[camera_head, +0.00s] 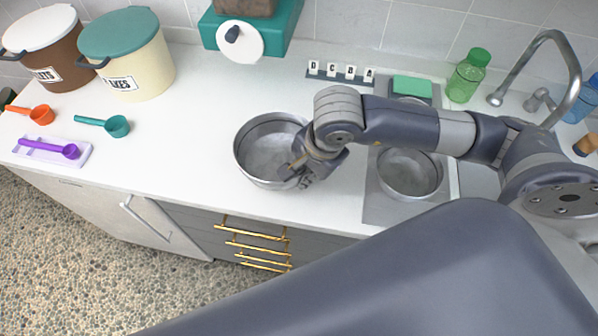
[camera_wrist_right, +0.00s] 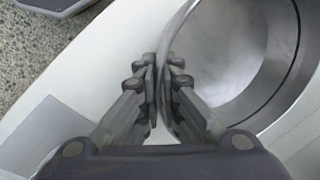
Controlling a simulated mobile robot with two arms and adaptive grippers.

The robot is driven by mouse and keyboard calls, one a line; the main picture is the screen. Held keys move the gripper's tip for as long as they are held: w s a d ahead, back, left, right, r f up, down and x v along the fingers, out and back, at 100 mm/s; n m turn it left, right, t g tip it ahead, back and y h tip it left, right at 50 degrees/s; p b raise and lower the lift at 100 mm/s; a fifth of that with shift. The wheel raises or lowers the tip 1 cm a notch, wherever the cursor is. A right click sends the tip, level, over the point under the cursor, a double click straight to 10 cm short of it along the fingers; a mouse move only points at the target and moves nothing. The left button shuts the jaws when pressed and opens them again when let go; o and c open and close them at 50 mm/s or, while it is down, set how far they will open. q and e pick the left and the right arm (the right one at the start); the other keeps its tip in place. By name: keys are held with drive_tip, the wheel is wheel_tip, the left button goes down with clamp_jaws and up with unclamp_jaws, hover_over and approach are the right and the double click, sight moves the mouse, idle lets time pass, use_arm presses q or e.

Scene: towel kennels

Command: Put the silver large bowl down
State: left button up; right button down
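The silver large bowl (camera_head: 262,150) is upright over the white counter, near its front edge. I cannot tell if its base touches the counter. My right gripper (camera_head: 303,176) is at the bowl's right front rim and hides part of it. In the right wrist view, the fingers (camera_wrist_right: 160,88) are shut with the wall of the bowl (camera_wrist_right: 235,60) pinched between them. My left gripper is not in view.
A second silver bowl (camera_head: 410,187) sits on a grey mat (camera_head: 384,213) to the right, below my right arm. Scoops (camera_head: 117,126) and canisters (camera_head: 128,62) stand at the left. A faucet (camera_head: 566,75) is at the right.

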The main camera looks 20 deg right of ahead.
sight(278, 153)
drive_tip(key=shift+w+a, duration=0.3)
drive_tip(key=shift+w, duration=0.65)
drive_tip(key=shift+w+f+p, duration=0.1)
drive_tip(key=shift+f+p, duration=0.25)
drive_tip(key=shift+p, duration=0.25)
drive_tip(key=shift+s+p+x, duration=0.25)
drive_tip(key=shift+p+x, duration=0.25)
drive_tip(key=shift+x, duration=0.65)
drive_tip(key=shift+d+f, duration=0.1)
drive_tip(key=shift+f, duration=0.25)
drive_tip(key=shift+f, duration=0.1)
drive_tip(key=shift+f, duration=0.15)
drive_tip(key=c, duration=1.8)
unclamp_jaws()
